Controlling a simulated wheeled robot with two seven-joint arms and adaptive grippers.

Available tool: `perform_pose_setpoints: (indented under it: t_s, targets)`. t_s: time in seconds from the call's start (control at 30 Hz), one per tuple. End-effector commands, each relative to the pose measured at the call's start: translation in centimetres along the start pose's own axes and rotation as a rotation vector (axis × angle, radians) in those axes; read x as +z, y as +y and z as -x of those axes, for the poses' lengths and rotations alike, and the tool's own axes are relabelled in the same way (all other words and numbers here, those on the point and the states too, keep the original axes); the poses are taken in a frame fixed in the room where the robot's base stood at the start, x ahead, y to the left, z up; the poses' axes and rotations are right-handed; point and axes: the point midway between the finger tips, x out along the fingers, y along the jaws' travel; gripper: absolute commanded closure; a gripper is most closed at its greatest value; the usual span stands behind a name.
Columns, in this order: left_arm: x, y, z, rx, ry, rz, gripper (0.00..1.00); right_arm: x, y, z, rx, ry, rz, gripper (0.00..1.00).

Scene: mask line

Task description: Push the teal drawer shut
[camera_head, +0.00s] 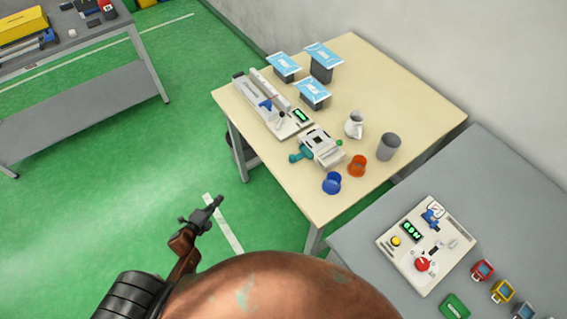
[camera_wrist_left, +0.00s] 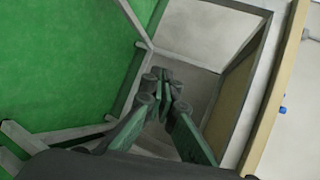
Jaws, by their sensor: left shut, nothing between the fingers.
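I see no teal drawer that I can make out in either view. My left gripper (camera_head: 215,204) is dark, shut and empty, and hangs over the green floor to the left of the beige table (camera_head: 420,90), apart from it. In the left wrist view the fingers (camera_wrist_left: 165,88) come together at the middle, with the table's grey frame and underside beyond them. The only teal part I can make out is a small piece (camera_head: 298,154) on the white device (camera_head: 322,146) on the beige table. My right gripper is not in view.
The beige table bears several blue-topped packs, a long white device (camera_head: 272,104), a white jug (camera_head: 354,124), a grey cup (camera_head: 388,146), an orange cup (camera_head: 357,166) and a blue cup (camera_head: 332,183). A grey table (camera_head: 365,225) stands at right. The floor (camera_head: 110,215) at left is clear.

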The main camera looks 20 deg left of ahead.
Motion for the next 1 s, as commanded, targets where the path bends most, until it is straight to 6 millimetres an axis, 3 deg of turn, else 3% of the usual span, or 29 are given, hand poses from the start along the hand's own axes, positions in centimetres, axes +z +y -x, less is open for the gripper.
perform_pose_setpoints:
  t_s: [0.03, 0.1, 0.13, 0.2, 0.3, 0.4, 0.57, 0.8, 1.0]
  targets:
    - [-0.5, -5.1, -1.0, -0.115, 0.058, -0.211, 1.00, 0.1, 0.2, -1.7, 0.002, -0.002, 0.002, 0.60]
    - [-2.5, -12.5, -0.8, -0.278, 0.130, -0.533, 1.00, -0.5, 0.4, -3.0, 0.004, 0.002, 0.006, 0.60]
    - [-3.6, -15.2, -0.4, -0.346, 0.155, -0.670, 1.00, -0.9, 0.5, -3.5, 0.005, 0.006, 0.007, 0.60]
    - [-6.6, -20.1, 1.0, -0.491, 0.202, -0.965, 1.00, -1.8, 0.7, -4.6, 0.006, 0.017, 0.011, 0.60]
    - [-10.4, -24.2, 3.2, -0.651, 0.243, -1.289, 1.00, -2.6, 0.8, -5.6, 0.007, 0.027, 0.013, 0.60]
    - [-12.8, -26.0, 4.8, -0.751, 0.264, -1.490, 1.00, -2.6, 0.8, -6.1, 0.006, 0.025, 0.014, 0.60]
    - [-14.6, -27.2, 5.5, -0.810, 0.273, -1.604, 1.00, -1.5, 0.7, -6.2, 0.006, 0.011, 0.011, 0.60]
    - [-17.0, -28.4, 2.6, -0.813, 0.271, -1.600, 1.00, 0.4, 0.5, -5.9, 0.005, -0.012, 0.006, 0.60]
    - [-19.6, -29.5, -0.4, -0.811, 0.269, -1.599, 1.00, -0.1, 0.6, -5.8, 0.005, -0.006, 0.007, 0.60]
